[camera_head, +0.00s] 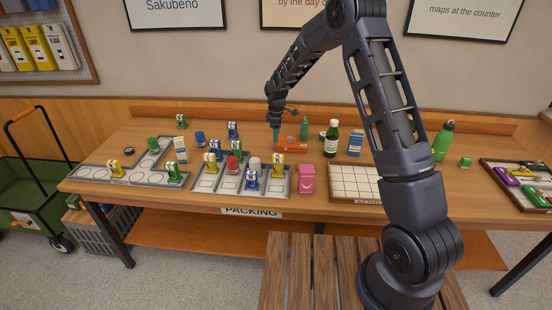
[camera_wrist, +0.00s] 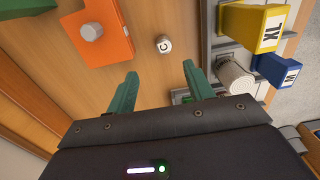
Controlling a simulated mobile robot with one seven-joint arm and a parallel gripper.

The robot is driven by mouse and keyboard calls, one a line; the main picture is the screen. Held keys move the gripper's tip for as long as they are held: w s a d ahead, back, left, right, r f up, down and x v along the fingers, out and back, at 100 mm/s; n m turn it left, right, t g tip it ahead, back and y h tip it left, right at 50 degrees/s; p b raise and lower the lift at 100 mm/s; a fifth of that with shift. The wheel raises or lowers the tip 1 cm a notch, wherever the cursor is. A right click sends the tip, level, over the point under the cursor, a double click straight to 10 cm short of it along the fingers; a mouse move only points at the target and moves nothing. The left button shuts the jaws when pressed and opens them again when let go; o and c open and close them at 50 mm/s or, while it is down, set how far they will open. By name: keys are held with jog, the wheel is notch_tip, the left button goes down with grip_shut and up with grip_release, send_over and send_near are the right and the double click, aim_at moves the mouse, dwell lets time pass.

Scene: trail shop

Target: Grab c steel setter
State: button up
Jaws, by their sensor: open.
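A small pale steel setter marked C (camera_wrist: 164,45) stands on the bare wooden table top in the wrist view. It lies just beyond my gripper (camera_wrist: 158,72), roughly in line with the gap between its two green fingers. The fingers are open, and nothing is between them. In the head view my gripper (camera_head: 277,133) hangs low over the table, just left of the orange block. I cannot make out the C setter in the head view.
An orange block (camera_wrist: 97,38) with a grey knob lies left of the setter. On the right, a grey tray holds a ribbed white cylinder (camera_wrist: 236,78), a yellow XL piece (camera_wrist: 252,25) and a blue piece (camera_wrist: 277,70). A green bottle (camera_head: 331,139) stands further right.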

notch_tip(320, 180, down, 6)
jog(key=shift+a, duration=0.1)
jog(key=shift+s+f, duration=0.2)
jog(key=shift+f, duration=1.1)
jog(key=shift+s+f, duration=0.2)
jog(key=shift+f, duration=1.1)
jog(key=shift+c, duration=0.2)
jog(key=c, duration=1.1)
